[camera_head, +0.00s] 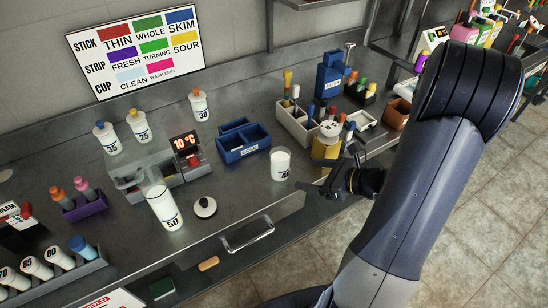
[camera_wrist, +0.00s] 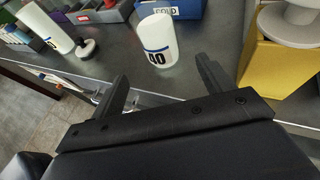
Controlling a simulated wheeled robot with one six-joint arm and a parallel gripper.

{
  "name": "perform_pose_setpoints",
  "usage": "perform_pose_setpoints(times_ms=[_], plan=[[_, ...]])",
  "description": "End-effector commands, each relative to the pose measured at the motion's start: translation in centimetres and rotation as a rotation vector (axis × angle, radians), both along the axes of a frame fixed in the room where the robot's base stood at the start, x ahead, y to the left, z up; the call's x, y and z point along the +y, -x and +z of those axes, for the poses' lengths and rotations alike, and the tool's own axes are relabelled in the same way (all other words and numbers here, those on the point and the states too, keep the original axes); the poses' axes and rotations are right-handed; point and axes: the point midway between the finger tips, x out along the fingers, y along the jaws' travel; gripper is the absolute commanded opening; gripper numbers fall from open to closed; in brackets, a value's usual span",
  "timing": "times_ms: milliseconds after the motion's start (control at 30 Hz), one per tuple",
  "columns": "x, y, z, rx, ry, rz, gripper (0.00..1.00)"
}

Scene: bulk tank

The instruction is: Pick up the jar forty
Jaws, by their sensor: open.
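The jar forty (camera_head: 280,164) is a white jar with a blue band and a dark number, standing upright on the grey counter near its front edge. In the wrist view the jar (camera_wrist: 157,40) reads 40 and stands just beyond the fingertips, between their lines. My gripper (camera_head: 322,187) is to the right of the jar and apart from it. In the wrist view my gripper (camera_wrist: 162,80) has its two fingers spread wide with nothing between them.
A yellow container (camera_head: 326,149) with a white top stands close right of the jar, beside my gripper. A blue bin (camera_head: 243,146) is behind left. Jar 50 (camera_head: 165,206) and a black-and-white lid (camera_head: 205,207) are left. Bare counter lies between lid and jar.

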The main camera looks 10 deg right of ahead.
Motion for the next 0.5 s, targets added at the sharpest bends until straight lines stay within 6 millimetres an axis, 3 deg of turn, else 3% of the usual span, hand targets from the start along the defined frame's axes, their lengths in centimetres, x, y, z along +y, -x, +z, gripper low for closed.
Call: perform_pose_setpoints(times_ms=[500], plan=[[3.6,-3.5,-2.0,0.001,0.0,0.004,0.76]])
